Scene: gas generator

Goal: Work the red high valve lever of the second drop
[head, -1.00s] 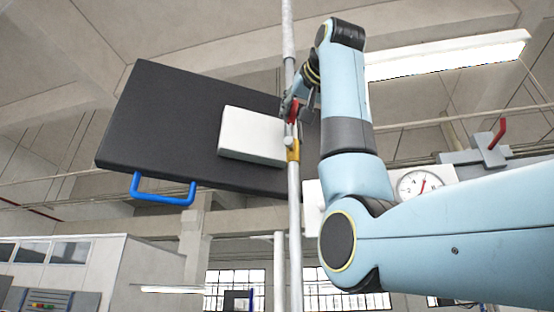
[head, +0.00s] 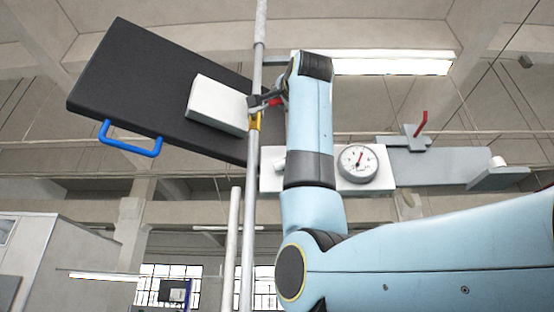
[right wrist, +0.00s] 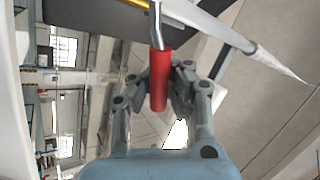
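The red valve lever (head: 268,101) sits on the tall grey pipe (head: 250,180), just above a yellow fitting (head: 254,122). My right gripper (head: 262,103) is at this lever, partly hidden by my own forearm. In the right wrist view the red lever grip (right wrist: 159,82) stands between the two fingers of my right gripper (right wrist: 160,88), which converge closely on either side of it. They look closed on it, though the contact is hard to see. The lever's bent metal stem runs up beyond the fingers. My left gripper is out of view.
A dark panel (head: 130,80) with a blue handle (head: 131,147) and a white box (head: 217,104) is left of the pipe. A round gauge (head: 357,163) and a second red lever (head: 421,123) are to the right. A shorter pale pipe (head: 232,245) stands nearby.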

